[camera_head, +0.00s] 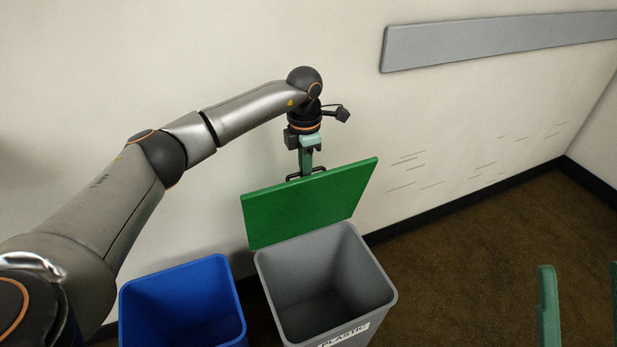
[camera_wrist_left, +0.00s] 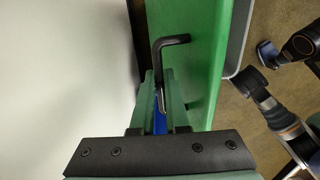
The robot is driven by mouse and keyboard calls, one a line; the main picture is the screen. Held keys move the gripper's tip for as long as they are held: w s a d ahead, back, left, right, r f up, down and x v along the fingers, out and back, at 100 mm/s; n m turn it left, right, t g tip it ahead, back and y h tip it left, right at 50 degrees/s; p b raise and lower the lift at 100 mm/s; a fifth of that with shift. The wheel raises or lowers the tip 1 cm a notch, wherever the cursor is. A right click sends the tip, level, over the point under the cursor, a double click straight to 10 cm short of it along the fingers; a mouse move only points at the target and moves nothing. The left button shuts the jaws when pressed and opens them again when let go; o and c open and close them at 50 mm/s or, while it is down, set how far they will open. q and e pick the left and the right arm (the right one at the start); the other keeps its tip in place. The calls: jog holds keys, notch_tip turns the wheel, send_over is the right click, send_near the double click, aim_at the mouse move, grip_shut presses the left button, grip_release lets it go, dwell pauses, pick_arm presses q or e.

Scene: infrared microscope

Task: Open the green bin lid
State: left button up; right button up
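The green lid (camera_head: 312,205) is raised and tilted up at the back of the grey bin (camera_head: 368,250), near the wall. The bin's opening is uncovered and its inside shows. My left gripper (camera_head: 306,172) is at the black handle (camera_head: 291,177) on the lid's upper edge. In the left wrist view the bent handle (camera_wrist_left: 174,41) runs between the two green fingers (camera_wrist_left: 160,80), which look closed on it. The lid (camera_wrist_left: 203,60) fills the middle there. My right gripper (camera_head: 582,266) is at the lower right of the head view, fingers wide apart and empty.
A blue open bin (camera_head: 180,270) stands left of the grey one. The white wall (camera_head: 440,120) is close behind the lid and carries a grey rail (camera_head: 490,38). The brown floor (camera_head: 470,260) right of the bins is clear.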

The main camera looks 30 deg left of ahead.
pick_arm(q)
jog(key=shift+w+a+r+b, duration=0.1)
jog(key=shift+w+a+b, duration=0.1)
jog(key=shift+w+a, duration=0.7)
jog(key=shift+w+a+b, duration=0.15)
jog(key=shift+w+a, duration=0.55)
jog(key=shift+a, duration=0.4)
jog(key=o, duration=0.6)
jog(key=shift+c, duration=0.2)
jog(key=shift+r, duration=0.2)
jog(key=shift+w+a+r+p, duration=0.1)
jog(key=shift+a+r+p, duration=0.05)
jog(key=shift+r+p, duration=0.6)
jog(key=shift+w+a+r+p, duration=0.1)
jog(key=shift+r+p, duration=0.5)
jog(key=shift+p, duration=0.2)
jog(key=shift+r, duration=0.1)
notch_tip(320, 180, up, 9)
jog(key=p, duration=0.8)
